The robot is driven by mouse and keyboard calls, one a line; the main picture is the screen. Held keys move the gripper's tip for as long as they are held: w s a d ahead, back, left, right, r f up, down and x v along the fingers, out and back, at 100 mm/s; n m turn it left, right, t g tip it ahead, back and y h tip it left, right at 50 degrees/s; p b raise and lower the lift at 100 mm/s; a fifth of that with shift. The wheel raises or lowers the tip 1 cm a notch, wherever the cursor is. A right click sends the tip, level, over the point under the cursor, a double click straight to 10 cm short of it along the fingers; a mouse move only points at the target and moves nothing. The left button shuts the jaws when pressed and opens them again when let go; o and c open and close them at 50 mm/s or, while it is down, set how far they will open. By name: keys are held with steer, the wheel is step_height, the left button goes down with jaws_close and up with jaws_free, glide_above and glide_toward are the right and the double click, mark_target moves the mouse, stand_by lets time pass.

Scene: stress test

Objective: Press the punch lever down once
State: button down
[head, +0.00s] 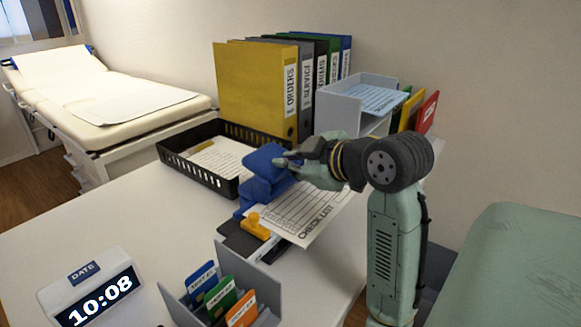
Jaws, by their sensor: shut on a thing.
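The blue punch (255,193) stands on the white desk, with its broad blue lever (266,158) on top. My gripper (286,160) comes in from the right and is shut on the right side of the lever. The fingertips are small in this view, and the exact contact is partly hidden by the hand. The checklist sheet (310,212) lies to the right of the punch, below my gripper. I cannot tell whether its edge is inside the punch.
A black tray (228,190) with paper stands behind the punch. A yellow-orange piece (256,225) is just in front. A grey card holder (248,262) and a clock (92,293) stand nearer. Binders (258,90) and a grey letter tray (350,108) are behind.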

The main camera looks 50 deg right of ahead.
steer(key=shift+w+f, duration=0.2)
steer(key=shift+f, duration=0.1)
steer(key=shift+s+d+r+p, duration=0.1)
steer(key=shift+s+r+p, duration=0.05)
steer(key=shift+r+p, duration=0.35)
steer(key=shift+s+d+r+p, duration=0.15)
steer(key=shift+r+p, duration=0.2)
steer(key=shift+r, duration=0.2)
steer(key=shift+r, duration=0.15)
steer(key=r+p, duration=0.1)
steer(key=s+r+p, duration=0.1)
steer(key=r, duration=0.1)
steer(key=r+p, duration=0.1)
steer(key=shift+s+r, duration=0.25)
steer(key=shift+s, duration=0.15)
